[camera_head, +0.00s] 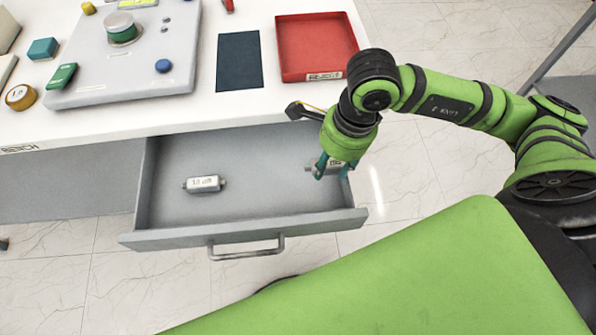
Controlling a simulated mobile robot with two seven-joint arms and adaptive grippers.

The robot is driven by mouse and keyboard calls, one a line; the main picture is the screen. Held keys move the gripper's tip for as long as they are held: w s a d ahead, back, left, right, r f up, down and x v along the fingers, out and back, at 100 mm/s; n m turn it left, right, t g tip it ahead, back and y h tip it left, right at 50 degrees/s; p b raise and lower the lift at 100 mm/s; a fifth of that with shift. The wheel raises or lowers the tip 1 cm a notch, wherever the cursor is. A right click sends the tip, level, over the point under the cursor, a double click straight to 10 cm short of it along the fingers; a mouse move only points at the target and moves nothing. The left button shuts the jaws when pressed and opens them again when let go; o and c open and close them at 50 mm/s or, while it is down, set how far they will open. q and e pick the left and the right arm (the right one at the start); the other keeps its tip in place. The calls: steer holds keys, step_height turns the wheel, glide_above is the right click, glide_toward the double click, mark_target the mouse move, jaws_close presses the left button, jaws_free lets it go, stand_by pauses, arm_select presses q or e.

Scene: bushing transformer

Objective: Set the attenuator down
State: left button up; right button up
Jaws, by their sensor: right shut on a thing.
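My right gripper (333,172) reaches down over the right end of the open grey drawer (250,205). It is shut on a small grey part with a pale label, likely the attenuator (312,169). The fingers hide most of it; a thin metal end pokes out to the left. I cannot tell whether it touches the drawer floor. A similar small grey cylinder (204,184) with a white label and metal ends lies in the drawer's left half. My left gripper is not in view.
On the white bench (120,122) are a red tray (316,47) with a label, a dark mat (239,62) and a grey fixture plate (130,55). Small coloured parts lie at the left. The drawer floor between the two grey parts is clear.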

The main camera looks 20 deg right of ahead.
steer(key=p, duration=0.1)
glide_above(297, 180)
steer(key=f, duration=0.3)
steer(key=shift+s+d+f, duration=0.1)
steer(key=shift+d+f, duration=0.1)
steer(key=shift+f, duration=0.1)
step_height(297, 180, down, 3)
steer(key=shift+f+p, duration=0.15)
steer(key=shift+p, duration=0.55)
steer(key=shift+f, duration=0.4)
steer(key=shift+f, duration=0.15)
steer(key=o, duration=1.2)
steer(key=shift+c, duration=0.2)
